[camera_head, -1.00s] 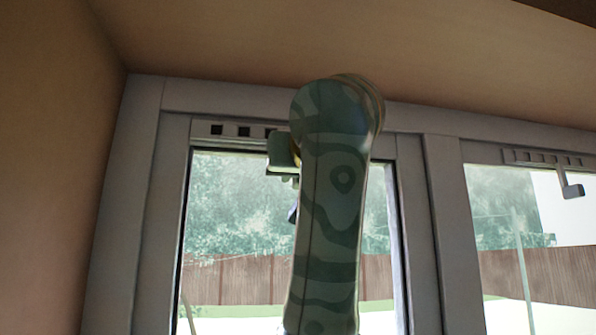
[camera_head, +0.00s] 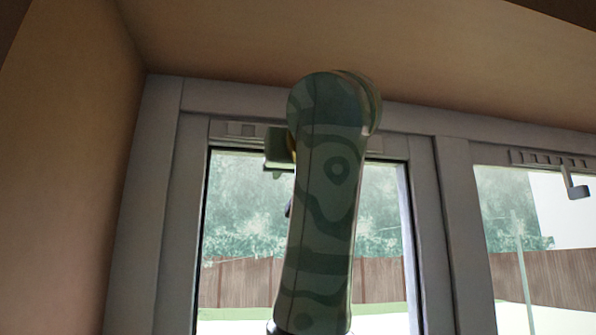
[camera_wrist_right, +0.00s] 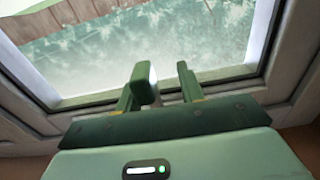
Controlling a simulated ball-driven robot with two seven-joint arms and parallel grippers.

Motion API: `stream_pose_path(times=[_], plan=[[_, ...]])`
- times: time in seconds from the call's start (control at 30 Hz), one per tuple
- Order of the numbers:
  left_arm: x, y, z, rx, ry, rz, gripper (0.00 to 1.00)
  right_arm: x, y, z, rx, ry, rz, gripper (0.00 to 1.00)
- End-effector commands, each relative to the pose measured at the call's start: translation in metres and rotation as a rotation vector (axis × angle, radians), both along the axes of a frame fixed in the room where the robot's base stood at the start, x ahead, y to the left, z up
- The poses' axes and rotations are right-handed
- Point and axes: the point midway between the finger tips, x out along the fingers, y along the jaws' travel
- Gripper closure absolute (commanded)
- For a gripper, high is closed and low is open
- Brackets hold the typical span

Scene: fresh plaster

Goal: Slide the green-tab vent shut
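The vent strip (camera_head: 238,130) runs along the top of the left window frame. Its visible slots look pale and filled; its right part is hidden behind my patterned right arm. In the right wrist view, my right gripper (camera_wrist_right: 161,84) has its fingers apart at the window frame. The green tab (camera_wrist_right: 147,84) appears as a block between them, close against the left finger in that picture and clear of the right one. I cannot tell for sure whether they touch. In the head view, the tab and fingers merge into one green shape beside my arm. My left gripper is out of view.
A frame post (camera_head: 463,230) separates the windows. A tan wall (camera_head: 65,160) closes the left side, and a ceiling surface lies close above.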

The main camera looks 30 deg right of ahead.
Motion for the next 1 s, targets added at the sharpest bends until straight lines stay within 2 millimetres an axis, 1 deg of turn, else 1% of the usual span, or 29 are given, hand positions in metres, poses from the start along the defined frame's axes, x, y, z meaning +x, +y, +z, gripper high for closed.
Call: stream_pose_path(times=[0.23, 0.37, 0.47, 0.63, 0.7, 0.8, 0.9, 1.0], plan=[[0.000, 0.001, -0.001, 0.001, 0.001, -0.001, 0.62, -0.002, -0.001, 0.000, 0.001, 0.000, -0.002, 0.62], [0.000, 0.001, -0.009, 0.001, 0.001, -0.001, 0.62, -0.014, 0.004, -0.002, 0.000, -0.003, 0.002, 0.62], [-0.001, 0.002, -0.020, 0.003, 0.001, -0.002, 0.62, -0.035, 0.010, -0.003, -0.001, -0.005, 0.003, 0.62], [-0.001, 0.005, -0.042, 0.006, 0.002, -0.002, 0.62, -0.081, 0.023, -0.005, -0.001, -0.005, 0.003, 0.62], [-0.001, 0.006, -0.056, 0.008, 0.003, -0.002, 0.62, -0.100, 0.026, -0.007, -0.003, -0.004, -0.001, 0.62], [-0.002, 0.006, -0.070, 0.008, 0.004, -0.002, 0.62, -0.122, 0.033, -0.007, -0.003, -0.002, -0.001, 0.62], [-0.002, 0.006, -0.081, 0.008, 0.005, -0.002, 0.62, -0.139, 0.037, -0.006, -0.002, -0.001, -0.001, 0.62], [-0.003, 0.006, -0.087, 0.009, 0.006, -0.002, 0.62, -0.151, 0.041, -0.004, -0.002, 0.000, 0.000, 0.62]])
